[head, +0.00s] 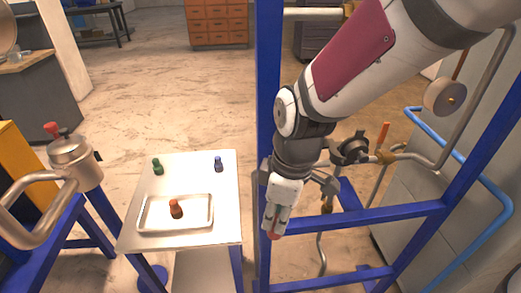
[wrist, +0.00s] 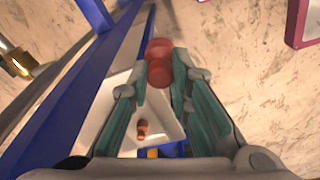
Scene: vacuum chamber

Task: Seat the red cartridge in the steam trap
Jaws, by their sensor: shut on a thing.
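My gripper (head: 277,212) is shut on the red cartridge (wrist: 158,62) and holds it in the air to the right of the small metal table, beside a blue upright post. In the wrist view the cartridge sits between the fingertips; in the head view only a bit of red shows at the tips. Which fitting is the steam trap is not certain. A dark round fitting (head: 350,150) on the pipework stands behind and to the right of my gripper, partly hidden by my arm. A metal vessel (head: 75,160) with a red knob stands at the far left.
A white tray (head: 150,226) on the metal table (head: 200,176) holds an orange-red piece (head: 175,208). A green piece (head: 157,166) and a blue piece (head: 218,164) stand behind it. Blue frame bars (head: 390,218) and pipes crowd the right side.

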